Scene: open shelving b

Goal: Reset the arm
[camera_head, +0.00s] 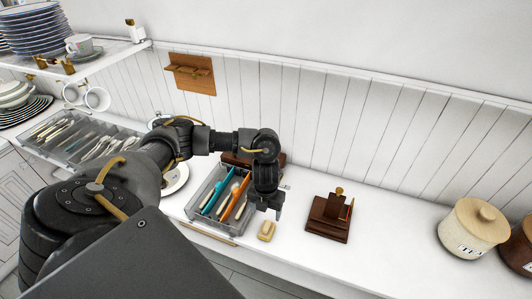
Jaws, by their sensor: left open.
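My left arm reaches in from the left over the white counter (385,240). Its gripper (265,211) points down, its fingers apart, at the right edge of a grey divided tray (193,208). The tray holds blue-handled and orange-handled utensils. A small yellowish block (267,231) lies on the counter just below the gripper in the picture. I see nothing held between the fingers. My right gripper is not in view.
A dark wooden holder (328,222) stands right of the gripper, and a tea canister (470,228) farther right. A cutlery tray (78,140) lies at the left. A shelf with stacked plates (32,32) is at the upper left. Counter between holder and canister is clear.

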